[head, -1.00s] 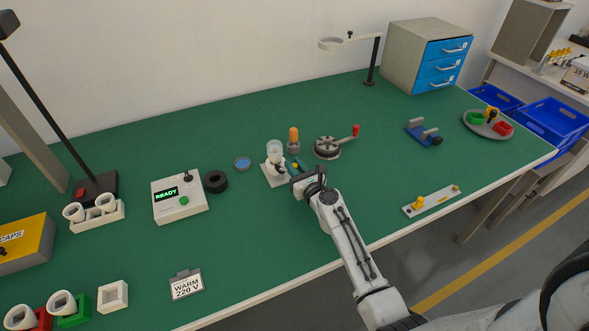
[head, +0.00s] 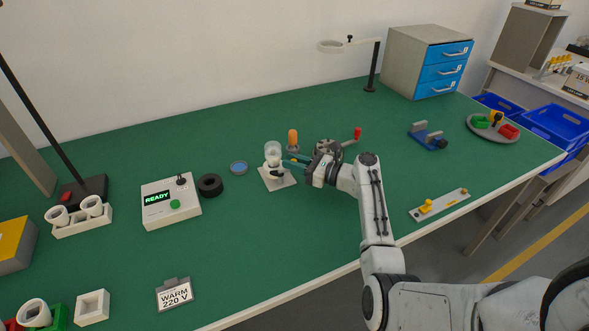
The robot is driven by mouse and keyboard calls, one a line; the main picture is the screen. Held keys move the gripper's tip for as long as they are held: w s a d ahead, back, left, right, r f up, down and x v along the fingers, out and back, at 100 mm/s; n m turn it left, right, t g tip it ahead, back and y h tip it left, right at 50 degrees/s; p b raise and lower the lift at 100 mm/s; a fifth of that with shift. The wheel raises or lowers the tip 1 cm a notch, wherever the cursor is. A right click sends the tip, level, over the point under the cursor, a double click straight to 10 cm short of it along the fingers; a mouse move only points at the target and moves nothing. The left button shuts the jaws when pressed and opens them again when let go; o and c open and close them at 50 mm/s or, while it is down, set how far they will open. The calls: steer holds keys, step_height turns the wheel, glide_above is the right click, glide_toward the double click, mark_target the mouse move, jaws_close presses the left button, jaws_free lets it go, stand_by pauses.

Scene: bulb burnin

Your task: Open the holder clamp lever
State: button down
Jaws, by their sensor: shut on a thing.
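The holder (head: 287,182) is a white base plate with a white socket on the green bench. A clear bulb (head: 273,147) stands upright in it. The dark clamp lever (head: 277,174) shows low on the front of the socket. My gripper (head: 291,165) reaches in from the right, with its fingers at the right side of the holder. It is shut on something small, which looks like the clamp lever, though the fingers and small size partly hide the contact.
An orange-topped part (head: 292,138) stands just behind the holder. A round dark device with a red-knobbed crank (head: 357,133) lies behind my wrist. A black ring (head: 210,185), a blue dish (head: 239,168) and the READY box (head: 170,203) stand left.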

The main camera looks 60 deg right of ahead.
steer(key=shift+w+d+r+n+y, duration=0.15)
steer(key=shift+w+r+n+y, duration=0.2)
steer(key=shift+r+n+y, duration=0.35)
steer(key=c, duration=1.3)
jaws_free()
steer(key=shift+f, duration=0.15)
steer(key=shift+o, duration=1)
steer(key=shift+f+b, duration=0.2)
steer(key=shift+b, duration=0.1)
steer(key=shift+s+d+f, duration=0.1)
steer(key=shift+s+f, duration=0.05)
steer(key=shift+s, duration=0.5)
steer(key=v, duration=0.9)
steer(key=shift+s+d, duration=0.1)
steer(key=shift+s, duration=0.15)
